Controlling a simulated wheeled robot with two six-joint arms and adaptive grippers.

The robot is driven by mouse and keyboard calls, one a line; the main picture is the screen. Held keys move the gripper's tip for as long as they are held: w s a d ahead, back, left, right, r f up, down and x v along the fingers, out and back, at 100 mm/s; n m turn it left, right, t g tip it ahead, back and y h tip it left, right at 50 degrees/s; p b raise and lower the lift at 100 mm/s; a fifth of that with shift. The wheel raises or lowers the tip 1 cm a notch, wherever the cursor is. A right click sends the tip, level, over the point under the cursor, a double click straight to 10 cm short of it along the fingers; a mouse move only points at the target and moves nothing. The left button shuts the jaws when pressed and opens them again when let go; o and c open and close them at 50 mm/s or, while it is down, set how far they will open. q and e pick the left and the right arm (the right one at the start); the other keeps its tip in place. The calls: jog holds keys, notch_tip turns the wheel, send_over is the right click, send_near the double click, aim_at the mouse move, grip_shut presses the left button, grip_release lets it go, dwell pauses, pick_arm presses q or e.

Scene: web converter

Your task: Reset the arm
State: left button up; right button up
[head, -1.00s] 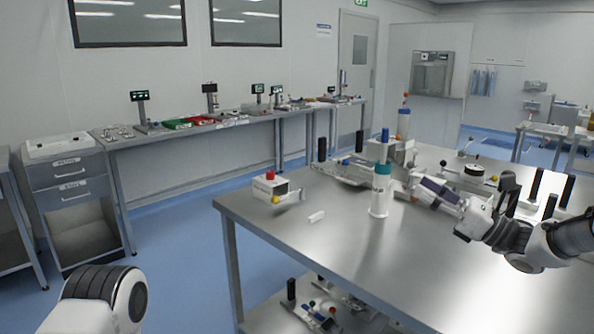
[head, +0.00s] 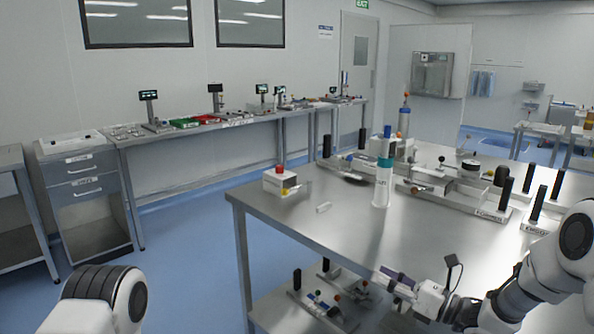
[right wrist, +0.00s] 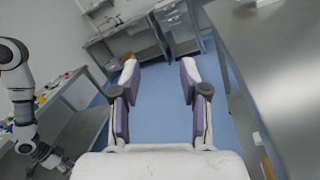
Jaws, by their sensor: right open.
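My right gripper (head: 385,278) hangs low in front of the near edge of the steel table in the head view, pointing left. Its fingers have purple pads. In the right wrist view the two fingers (right wrist: 158,70) are spread apart with only blue floor between them, so it is open and empty. A white and black part of my left arm (head: 105,298) shows at the lower left of the head view. A white arm, seemingly my left one (right wrist: 20,95), shows at the left of the right wrist view; its end is too small to read.
Blue floor (head: 185,265) is clear.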

jog(key=s+a+f+m+g+h, duration=0.1)
jog(key=s+f+m+h, duration=0.25)
jog(key=f+m, duration=0.45)
jog(key=s+a+f+m+g+h, duration=0.1)
jog(key=s+a+f+m+h, duration=0.25)
jog(key=f, duration=0.85)
jog(key=s+d+f+m+g+h, duration=0.3)
jog(key=s+f+m, duration=0.7)
jog(key=s, duration=0.4)
jog(key=s+d+f+m+g+h, duration=0.1)
jog(key=s+d+m+g+h, duration=0.1)
jog(key=s+m, duration=0.7)
jog(key=s+d+f+m+g+h, duration=0.1)
jog(key=s+d+m+g+h, duration=0.2)
jog(key=s+m, duration=0.6)
jog(key=d+m+g, duration=0.1)
jog(key=d+m, duration=0.1)
jog(key=shift+d+f+g, duration=0.3)
jog(key=shift+f+g, duration=0.05)
jog(key=shift+g, duration=0.05)
jog(key=shift+s, duration=0.15)
